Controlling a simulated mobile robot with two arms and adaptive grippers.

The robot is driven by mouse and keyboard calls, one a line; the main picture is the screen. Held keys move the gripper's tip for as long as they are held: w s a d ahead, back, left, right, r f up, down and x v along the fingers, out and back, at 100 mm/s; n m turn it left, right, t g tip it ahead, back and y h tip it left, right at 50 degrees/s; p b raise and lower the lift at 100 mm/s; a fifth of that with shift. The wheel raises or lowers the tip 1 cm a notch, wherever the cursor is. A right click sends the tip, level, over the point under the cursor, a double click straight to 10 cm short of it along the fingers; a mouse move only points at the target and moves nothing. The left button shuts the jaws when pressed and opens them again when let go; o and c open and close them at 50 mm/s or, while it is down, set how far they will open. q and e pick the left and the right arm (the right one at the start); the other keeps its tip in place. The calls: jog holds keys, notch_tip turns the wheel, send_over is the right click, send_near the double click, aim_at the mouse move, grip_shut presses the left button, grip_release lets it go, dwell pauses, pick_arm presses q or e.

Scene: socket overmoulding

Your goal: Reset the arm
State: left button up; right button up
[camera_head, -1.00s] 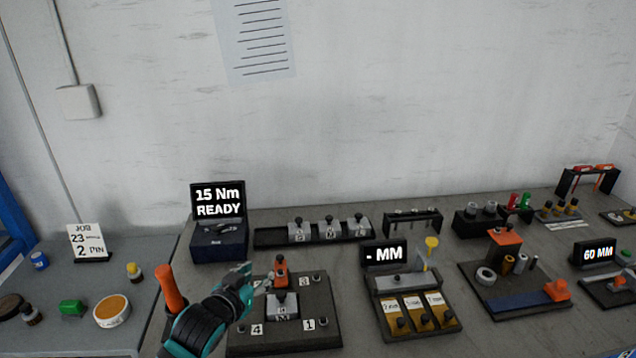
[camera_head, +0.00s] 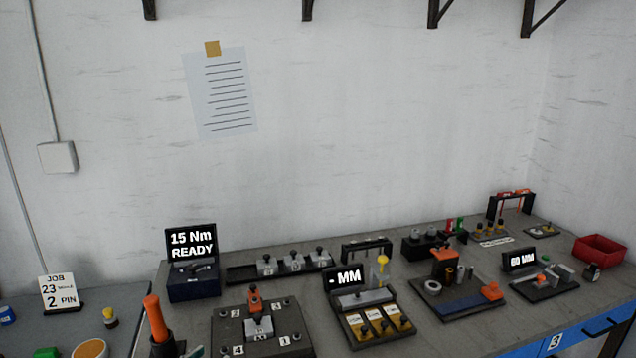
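Neither of my arms nor grippers shows in the head view now. An orange-handled tool (camera_head: 156,318) stands upright at the lower left, its dark lower part cut by the frame edge. Right of it lies the dark numbered plate (camera_head: 287,325), with a grey block (camera_head: 258,327) at its middle and an orange-topped piece (camera_head: 255,299) behind that. The dark display box (camera_head: 194,284) behind it reads "15 Nm READY".
A job card (camera_head: 60,294) stands left. Brackets (camera_head: 437,12) jut from the wall.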

pick_arm(q)
jog(key=shift+g, duration=0.8)
jog(key=s+f, duration=0.1)
jog(key=f, duration=0.1)
jog(key=s+d+f, duration=0.1)
jog(key=s, duration=0.1)
jog(key=shift+f, duration=0.4)
jog(key=s+f+g+y, duration=0.1)
jog(key=s+f+g, duration=0.3)
jog(key=s, duration=0.9)
jog(key=s+f+g, duration=0.4)
jog(key=s, duration=1)
notch_tip(320, 180, down, 24)
jog(key=g, duration=0.1)
jog(key=s+a+f+m+g, duration=0.1)
jog(key=s+a+f, duration=0.1)
jog(key=s+f, duration=1.6)
jog(key=shift+a, duration=0.2)
